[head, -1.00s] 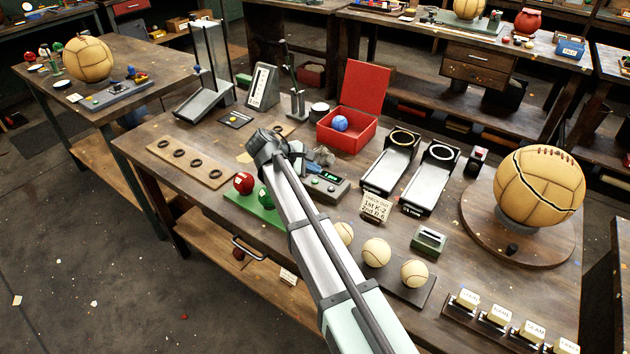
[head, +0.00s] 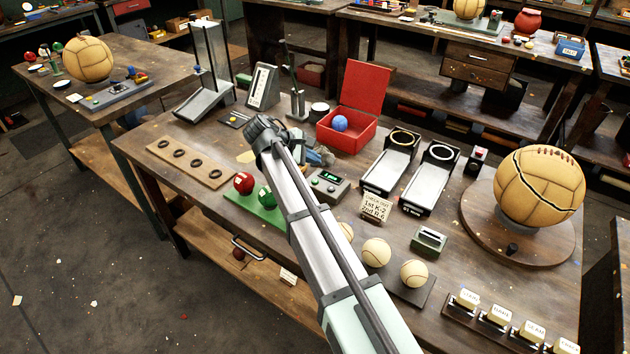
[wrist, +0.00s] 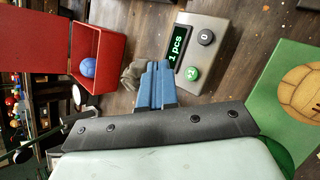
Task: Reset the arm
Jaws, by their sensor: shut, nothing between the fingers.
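My gripper shows in the wrist view as two blue fingers (wrist: 155,86) closed together, with nothing between them. They are above the table beside a grey counter box (wrist: 190,55) whose display reads "1 pcs". A crumpled grey lump (wrist: 130,74) shows right beside the fingertips; I cannot tell whether they touch it. In the head view my arm crosses the workbench from the lower right, and its bend hides most of the gripper. The counter box (head: 328,186) is just right of my arm there.
An open red box (head: 345,130) with a blue ball (head: 340,123) stands behind the gripper. Red (head: 243,182) and green (head: 265,197) balls sit left of my arm. Two ramps (head: 430,180), tan balls (head: 376,252) and a large stitched ball (head: 540,187) are to the right.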

